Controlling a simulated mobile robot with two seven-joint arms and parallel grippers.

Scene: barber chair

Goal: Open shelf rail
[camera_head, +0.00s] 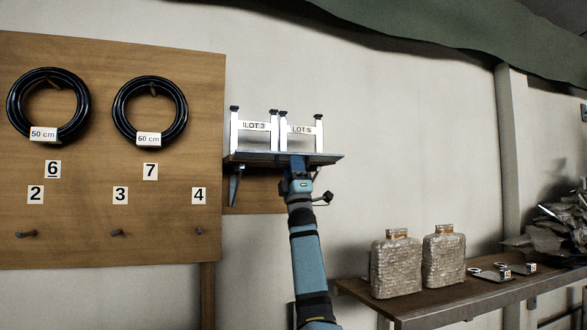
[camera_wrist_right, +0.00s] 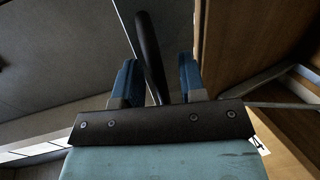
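A metal shelf (camera_head: 328,158) is mounted at the right edge of the wooden board and carries two metal frames with black-capped posts. The left frame (camera_head: 237,132) has a label ending in "LOT 3"; the right frame (camera_head: 319,134) has one that seems to end in "LOT 5". My right gripper (camera_head: 298,166) is raised to the shelf's underside, below the right frame. In the right wrist view, its two blue fingers (camera_wrist_right: 158,80) are apart, with a dark bar (camera_wrist_right: 150,55) between them. I cannot tell whether they touch it. My left gripper is not in view.
The wooden board (camera_head: 100,215) holds two black cable coils (camera_head: 150,88) and several pegs and number labels. A wooden table (camera_head: 430,305) at the lower right bears two woven-looking bottles (camera_head: 397,265). The wall between shelf and table is clear.

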